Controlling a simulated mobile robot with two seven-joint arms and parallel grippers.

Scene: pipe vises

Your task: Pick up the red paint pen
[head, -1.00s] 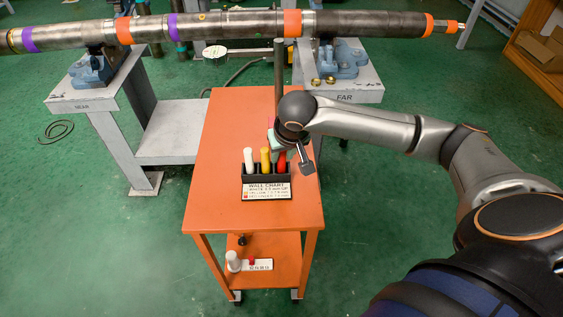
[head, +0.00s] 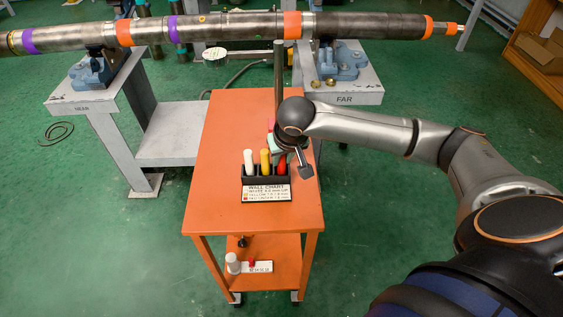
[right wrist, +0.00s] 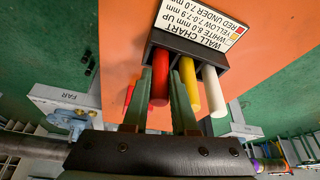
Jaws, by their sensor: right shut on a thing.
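The red paint pen (head: 283,163) stands upright in the right slot of a black holder (head: 257,181), beside a yellow pen (head: 265,160) and a white pen (head: 248,160). My right gripper (head: 289,151) is at the red pen from above and behind, partly hidden by its own wrist. In the right wrist view, the gripper's two green-grey fingers (right wrist: 161,90) lie on either side of the red pen (right wrist: 160,72) and are shut on it. The pen's lower end is still in the holder (right wrist: 190,50). My left gripper is not in view.
The holder stands on an orange cart (head: 225,150) with a wall chart label (head: 266,192) at its front. A vertical post (head: 278,75) rises at the cart's back. A long pipe (head: 210,27) crosses behind on vises. The cart's left side is clear.

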